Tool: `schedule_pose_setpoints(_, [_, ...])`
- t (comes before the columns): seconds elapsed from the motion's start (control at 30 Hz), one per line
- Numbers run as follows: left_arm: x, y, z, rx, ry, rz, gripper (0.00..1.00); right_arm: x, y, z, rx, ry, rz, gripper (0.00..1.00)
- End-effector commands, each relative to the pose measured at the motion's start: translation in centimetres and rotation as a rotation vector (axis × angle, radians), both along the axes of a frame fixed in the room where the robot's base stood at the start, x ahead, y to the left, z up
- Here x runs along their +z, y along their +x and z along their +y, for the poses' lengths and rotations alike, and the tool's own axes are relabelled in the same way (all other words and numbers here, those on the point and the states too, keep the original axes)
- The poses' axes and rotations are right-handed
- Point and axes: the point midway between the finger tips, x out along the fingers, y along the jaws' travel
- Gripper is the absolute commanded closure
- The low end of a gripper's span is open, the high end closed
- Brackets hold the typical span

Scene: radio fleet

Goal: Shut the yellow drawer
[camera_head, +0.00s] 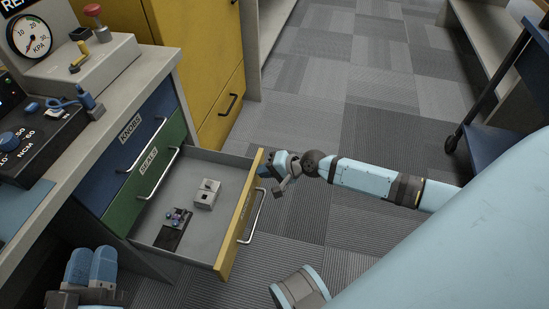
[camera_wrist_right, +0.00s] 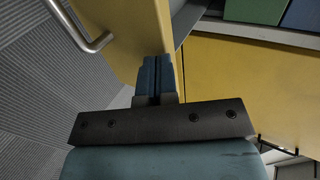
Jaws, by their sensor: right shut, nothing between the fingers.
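The yellow drawer (camera_head: 240,219) is pulled well out below the green drawer. Its grey tray shows, with a light grey block (camera_head: 207,194) and a dark board with coloured knobs (camera_head: 176,228) inside. My right gripper (camera_head: 267,171) is shut and empty at the far end of the yellow front, near its top edge. In the right wrist view the gripper's blue fingers (camera_wrist_right: 156,64) are together, right by the yellow drawer front (camera_wrist_right: 128,40); I cannot tell if they touch. My left gripper (camera_head: 92,265) is at the lower left, its fingers together with nothing visible between them.
The blue drawer (camera_head: 128,140) and green drawer (camera_head: 150,183) are shut above. A yellow cabinet (camera_head: 205,45) stands beyond the counter (camera_head: 128,75), which carries a gauge and instruments. A dark blue cart (camera_head: 497,157) stands at right. Carpeted floor (camera_head: 330,90) is free between.

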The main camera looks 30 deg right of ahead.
Motion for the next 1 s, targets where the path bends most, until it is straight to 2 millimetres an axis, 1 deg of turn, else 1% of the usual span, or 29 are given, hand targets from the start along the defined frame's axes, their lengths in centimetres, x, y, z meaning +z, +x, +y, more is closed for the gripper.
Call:
schedule_pose_setpoints(0.4, [0.1, 0.1, 0.0, -0.001, 0.001, -0.001, 0.67, 0.0, 0.2, 0.1, 0.0, -0.001, -0.001, 1.0])
schedule_pose_setpoints(0.57, [0.6, 0.1, 0.0, 0.001, -0.001, -0.01, 0.67, 0.2, 1.0, 0.8, -0.001, 0.001, -0.002, 1.0])
schedule_pose_setpoints(0.67, [1.1, 0.1, 0.1, 0.004, -0.005, -0.022, 0.67, 0.3, 2.0, 1.8, -0.001, 0.002, -0.002, 1.0])
schedule_pose_setpoints(0.77, [1.9, 0.1, 0.2, 0.009, -0.015, -0.043, 0.67, 0.4, 3.5, 3.2, -0.001, 0.003, -0.002, 1.0])
schedule_pose_setpoints(0.87, [2.4, 0.0, 0.2, 0.015, -0.024, -0.063, 0.67, 0.4, 5.4, 4.8, -0.001, 0.003, -0.002, 1.0])
schedule_pose_setpoints(1.0, [2.7, -0.1, 0.3, 0.021, -0.031, -0.079, 0.67, 0.3, 8.2, 7.3, 0.0, 0.003, -0.004, 1.0])
